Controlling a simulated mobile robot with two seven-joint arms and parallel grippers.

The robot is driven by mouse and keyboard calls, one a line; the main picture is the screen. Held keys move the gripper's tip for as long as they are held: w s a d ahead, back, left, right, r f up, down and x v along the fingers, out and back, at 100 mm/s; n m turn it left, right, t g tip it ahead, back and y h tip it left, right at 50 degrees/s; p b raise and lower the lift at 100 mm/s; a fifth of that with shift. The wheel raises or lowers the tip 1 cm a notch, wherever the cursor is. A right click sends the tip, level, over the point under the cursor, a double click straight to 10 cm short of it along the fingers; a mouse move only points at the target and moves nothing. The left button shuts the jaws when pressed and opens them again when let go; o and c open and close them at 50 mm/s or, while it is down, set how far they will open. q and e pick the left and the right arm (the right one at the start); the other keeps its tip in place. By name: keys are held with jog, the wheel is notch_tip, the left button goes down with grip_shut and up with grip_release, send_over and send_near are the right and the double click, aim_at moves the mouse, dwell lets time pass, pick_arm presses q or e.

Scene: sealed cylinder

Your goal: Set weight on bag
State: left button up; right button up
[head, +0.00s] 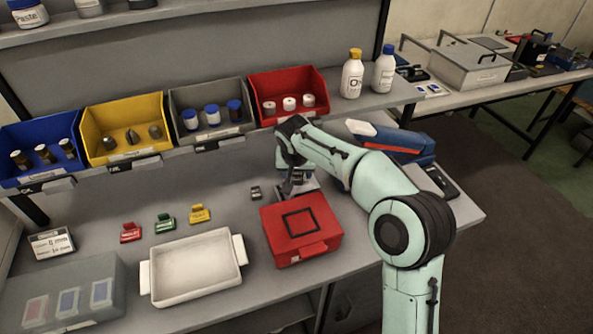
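My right gripper (289,187) points down at the bench, just behind the red box and partly hidden by my own arm. Its fingers are small and dark here, and I cannot tell whether they are open or hold anything. A small dark grey metal piece (256,193), possibly the weight, sits on the bench just left of the gripper, apart from it. A pale, flat item (312,184) shows partly behind and right of the fingers; I cannot tell whether it is the bag. No bag is clearly recognisable. My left gripper is not in view.
A red box (318,240) with a black square outline stands in front of the gripper. A white tray (238,273) is left of it. Small red (130,233), green (164,223) and yellow (199,214) clips lie behind the tray. Filled bins line the shelf (377,98) above.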

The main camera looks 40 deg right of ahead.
jog(key=shift+r, duration=0.5)
jog(key=p+v, duration=0.1)
jog(key=v, duration=1)
jog(key=shift+s+r+p, duration=0.15)
jog(key=shift+p, duration=0.15)
jog(key=shift+a, duration=0.15)
